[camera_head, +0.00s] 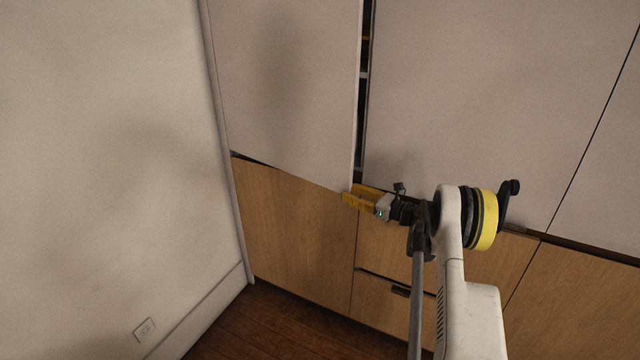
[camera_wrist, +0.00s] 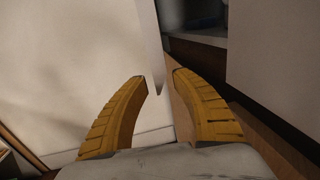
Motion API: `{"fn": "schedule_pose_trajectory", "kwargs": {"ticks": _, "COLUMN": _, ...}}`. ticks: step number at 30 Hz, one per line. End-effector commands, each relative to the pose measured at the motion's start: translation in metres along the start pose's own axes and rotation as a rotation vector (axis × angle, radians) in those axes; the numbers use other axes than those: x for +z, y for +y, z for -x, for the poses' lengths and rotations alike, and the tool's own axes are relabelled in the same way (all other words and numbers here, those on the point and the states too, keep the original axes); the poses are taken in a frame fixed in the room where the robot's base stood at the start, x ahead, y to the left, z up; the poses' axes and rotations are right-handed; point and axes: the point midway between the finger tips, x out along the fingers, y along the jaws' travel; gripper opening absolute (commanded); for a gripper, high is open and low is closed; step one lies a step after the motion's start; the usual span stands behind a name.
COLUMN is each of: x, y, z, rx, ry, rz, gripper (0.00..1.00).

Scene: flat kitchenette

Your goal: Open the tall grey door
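The tall grey door (camera_head: 290,90) is at the left of the cabinet front in the head view. It stands slightly ajar, with a dark gap along its right edge. My gripper (camera_head: 349,194) is at the lower right corner of this door. In the wrist view my gripper (camera_wrist: 160,79) has its two yellow fingers spread apart. The door's pale edge (camera_wrist: 153,50) comes down to a corner between the fingertips, with space visible on both sides. I cannot tell whether either finger touches it.
Another grey panel (camera_head: 480,90) is to the right of the gap. Wooden fronts (camera_head: 290,230) lie below, with a dark drawer handle (camera_head: 400,291). A white wall (camera_head: 100,150) stands close at the left. Some dark wooden floor (camera_head: 265,325) is clear at the bottom.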

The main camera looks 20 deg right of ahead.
Motion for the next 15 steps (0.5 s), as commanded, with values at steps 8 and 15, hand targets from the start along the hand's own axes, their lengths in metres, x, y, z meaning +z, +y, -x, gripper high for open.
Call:
{"fn": "schedule_pose_trajectory", "kwargs": {"ticks": 8, "x": -0.003, "y": 0.002, "z": -0.053, "rx": 0.004, "ry": 0.001, "rz": 0.002, "gripper": 0.33}}
{"fn": "schedule_pose_trajectory", "kwargs": {"ticks": 15, "x": -0.002, "y": 0.001, "z": -0.091, "rx": 0.002, "ry": 0.002, "rz": 0.003, "gripper": 0.33}}
